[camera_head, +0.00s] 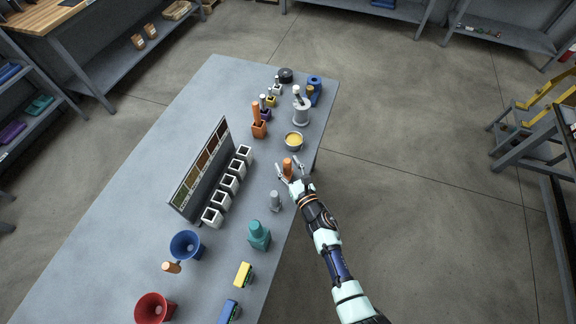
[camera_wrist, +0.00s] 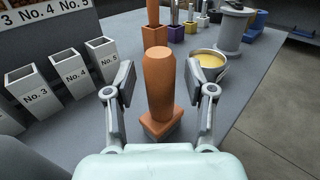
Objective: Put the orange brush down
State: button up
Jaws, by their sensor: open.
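The orange brush (camera_head: 288,168) stands upright near the table's right edge in the head view. In the wrist view the brush (camera_wrist: 160,88) shows a rounded orange handle on a wider square base, and the base appears to rest on the grey table (camera_wrist: 215,125). My gripper (camera_head: 289,166) is open around the brush. In the wrist view my gripper's two fingers (camera_wrist: 160,85) stand on either side of the handle, with a gap visible on both sides. The underside of the base is hidden.
White numbered cups (camera_head: 229,183) stand in a row before the sample board (camera_head: 200,165), left of the brush. A bowl with yellow contents (camera_head: 294,141) stands behind it. A grey cylindrical piece (camera_head: 275,201) and a teal object (camera_head: 259,236) stand nearer. Another orange tool (camera_head: 257,118) is farther back.

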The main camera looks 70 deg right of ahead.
jog(key=shift+r, duration=0.1)
jog(key=shift+s+a+r+p, duration=0.1)
jog(key=shift+s+r+p, duration=0.05)
jog(key=shift+p, duration=0.2)
jog(key=p+v, duration=0.1)
jog(key=v, duration=1)
jog(key=shift+s+a, duration=0.2)
jog(key=shift+a, duration=0.1)
